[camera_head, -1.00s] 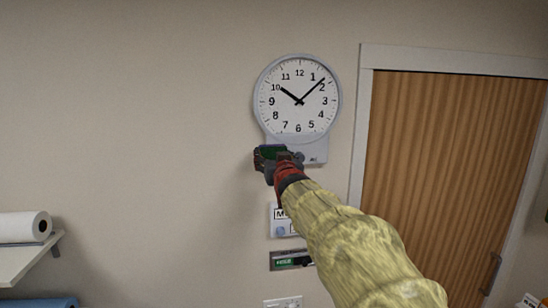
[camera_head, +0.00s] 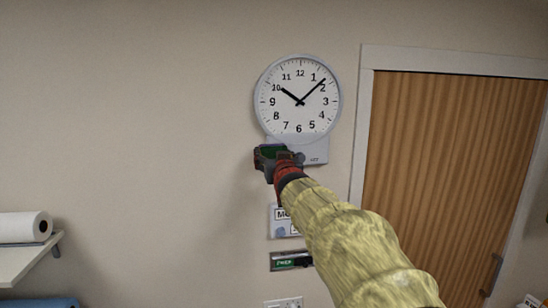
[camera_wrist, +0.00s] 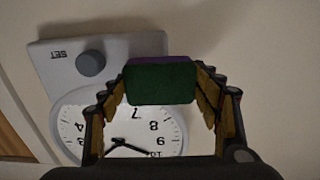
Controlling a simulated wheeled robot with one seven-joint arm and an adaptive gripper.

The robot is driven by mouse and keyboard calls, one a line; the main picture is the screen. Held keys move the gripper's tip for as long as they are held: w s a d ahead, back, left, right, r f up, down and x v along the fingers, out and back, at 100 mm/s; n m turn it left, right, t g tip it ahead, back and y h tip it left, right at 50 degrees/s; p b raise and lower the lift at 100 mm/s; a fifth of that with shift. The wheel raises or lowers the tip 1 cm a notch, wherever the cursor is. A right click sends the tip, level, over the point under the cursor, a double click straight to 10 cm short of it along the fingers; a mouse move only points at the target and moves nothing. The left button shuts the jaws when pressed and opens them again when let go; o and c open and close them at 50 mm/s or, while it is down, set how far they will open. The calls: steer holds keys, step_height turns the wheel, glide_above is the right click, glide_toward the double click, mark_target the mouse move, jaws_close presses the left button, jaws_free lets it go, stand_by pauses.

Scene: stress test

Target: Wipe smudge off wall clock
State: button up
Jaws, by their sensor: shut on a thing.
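The wall clock (camera_head: 297,112) hangs on the wall, a round white face with black numerals and hands, in a grey rim on a pale base plate. In the wrist view the clock (camera_wrist: 150,122) appears upside down, partly covered by my gripper. My gripper (camera_head: 268,153) is at the lower left of the clock, by its base plate. It is shut on a green and purple sponge-like block (camera_wrist: 160,84). I cannot tell whether the block touches the clock.
A grey knob (camera_wrist: 91,64) marked SET sits on the clock's base plate. Below are a small sign (camera_head: 280,222) and a green-lit display (camera_head: 287,261). A wooden door (camera_head: 450,160) is at the right, a shelf with a paper roll (camera_head: 24,227) at the left.

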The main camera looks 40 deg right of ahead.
steer(key=shift+w+d, duration=0.2)
steer(key=shift+w, duration=0.15)
steer(key=p, duration=0.1)
steer(key=s+d+p, duration=0.1)
steer(key=shift+d+r+p, duration=0.2)
steer(key=shift+d+p, duration=0.05)
steer(key=shift+p, duration=0.05)
steer(key=shift+s+d+p, duration=0.35)
steer(key=shift+d+p, duration=0.3)
steer(key=shift+p, duration=0.35)
steer(key=shift+s+d+f+p, duration=0.1)
steer(key=shift+d+f+p, duration=0.1)
steer(key=shift+p, duration=0.15)
steer(key=shift+f, duration=0.1)
steer(key=b, duration=0.2)
steer(key=shift+w+a+f+b, duration=0.2)
steer(key=shift+a+b, duration=0.1)
steer(key=shift+b, duration=0.1)
